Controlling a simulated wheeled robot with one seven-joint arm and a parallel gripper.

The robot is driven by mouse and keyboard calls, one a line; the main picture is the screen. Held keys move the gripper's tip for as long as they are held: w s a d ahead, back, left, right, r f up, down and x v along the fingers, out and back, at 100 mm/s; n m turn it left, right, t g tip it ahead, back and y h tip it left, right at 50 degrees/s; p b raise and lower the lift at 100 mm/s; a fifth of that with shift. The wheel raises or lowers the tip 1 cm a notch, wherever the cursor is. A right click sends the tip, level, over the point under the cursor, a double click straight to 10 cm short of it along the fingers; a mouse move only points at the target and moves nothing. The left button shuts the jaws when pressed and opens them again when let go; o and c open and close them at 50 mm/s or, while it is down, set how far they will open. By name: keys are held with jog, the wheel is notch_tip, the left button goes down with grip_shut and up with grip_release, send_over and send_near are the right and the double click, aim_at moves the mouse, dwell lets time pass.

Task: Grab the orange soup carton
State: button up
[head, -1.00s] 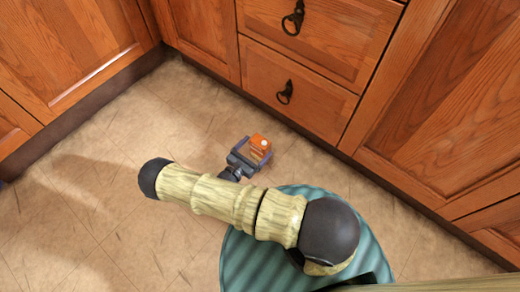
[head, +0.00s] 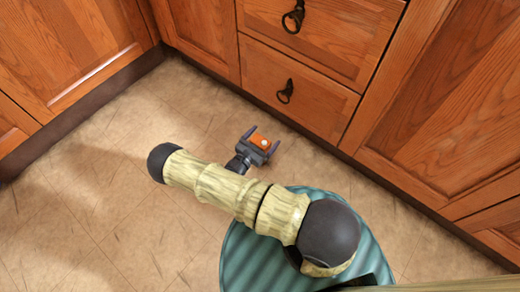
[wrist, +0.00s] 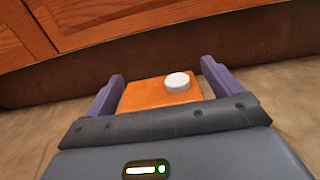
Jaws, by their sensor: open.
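The orange soup carton (head: 259,140) stands on the floor in front of the lower drawer, with a white cap on its top. My gripper (head: 262,137) is open, with one purple finger on each side of the carton. In the wrist view the carton's orange top (wrist: 158,93) lies between the two fingers of my gripper (wrist: 160,88). A gap shows on the right side of the carton, and a narrower one on the left. The carton's lower part is hidden behind the gripper's palm.
Wooden drawers (head: 295,90) with dark ring handles stand just behind the carton, above a dark baseboard (head: 225,85). Wooden cabinets rise at left (head: 65,50) and right (head: 450,110). The tiled floor (head: 90,210) is clear at left.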

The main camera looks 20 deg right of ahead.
jog(key=shift+c, duration=0.2)
jog(key=c, duration=1.4)
jog(key=shift+r, duration=0.1)
notch_tip(320, 180, up, 10)
jog(key=p, duration=0.7)
